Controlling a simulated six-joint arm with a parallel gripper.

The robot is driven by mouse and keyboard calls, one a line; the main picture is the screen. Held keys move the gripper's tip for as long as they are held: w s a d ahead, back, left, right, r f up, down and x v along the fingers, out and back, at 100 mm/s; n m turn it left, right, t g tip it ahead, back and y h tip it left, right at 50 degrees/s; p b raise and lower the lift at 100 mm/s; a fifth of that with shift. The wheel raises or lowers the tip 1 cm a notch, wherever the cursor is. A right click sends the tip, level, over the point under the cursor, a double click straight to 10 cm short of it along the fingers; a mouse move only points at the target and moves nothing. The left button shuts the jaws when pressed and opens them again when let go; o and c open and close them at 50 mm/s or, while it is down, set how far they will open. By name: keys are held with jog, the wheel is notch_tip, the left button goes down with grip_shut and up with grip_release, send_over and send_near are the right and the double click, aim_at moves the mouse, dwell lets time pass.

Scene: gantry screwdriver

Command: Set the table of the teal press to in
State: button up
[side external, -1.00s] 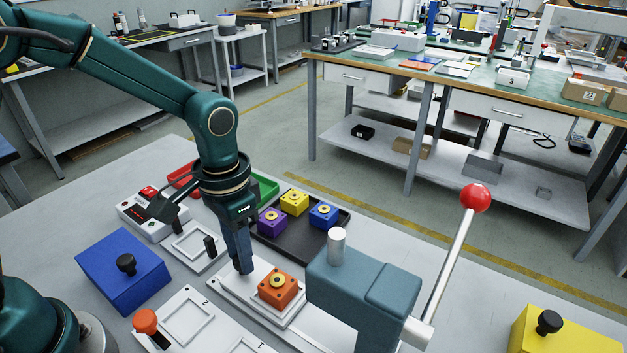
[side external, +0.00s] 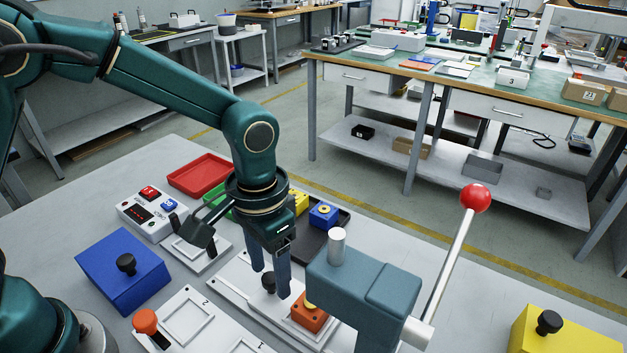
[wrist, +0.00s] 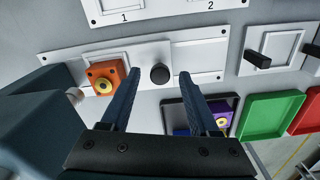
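The teal press (side external: 362,290) stands at front centre, with a long lever ending in a red ball (side external: 475,198). Its white sliding table (side external: 290,318) carries an orange block (side external: 308,314) with a yellow ring, close by the press head, which partly hides it. The orange block also shows in the wrist view (wrist: 105,78), beside the press body (wrist: 40,115). A black knob (side external: 268,283) stands on the table's outer part. My gripper (side external: 270,282) is open, its fingertips on either side of the knob. In the wrist view, gaps show between the knob (wrist: 159,74) and both fingers.
A dark tray (side external: 335,240) with purple, yellow and blue blocks lies behind my gripper. Red (side external: 200,174) and green trays are farther left. A blue box (side external: 123,270), a control box (side external: 150,213) and a numbered white plate (side external: 185,318) stand to the left.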

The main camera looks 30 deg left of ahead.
jog(key=shift+r, duration=2.55)
jog(key=m, duration=1.1)
jog(key=shift+m, duration=0.3)
jog(key=m, duration=0.3)
jog(key=shift+m, duration=0.4)
jog(key=shift+f, duration=2.6)
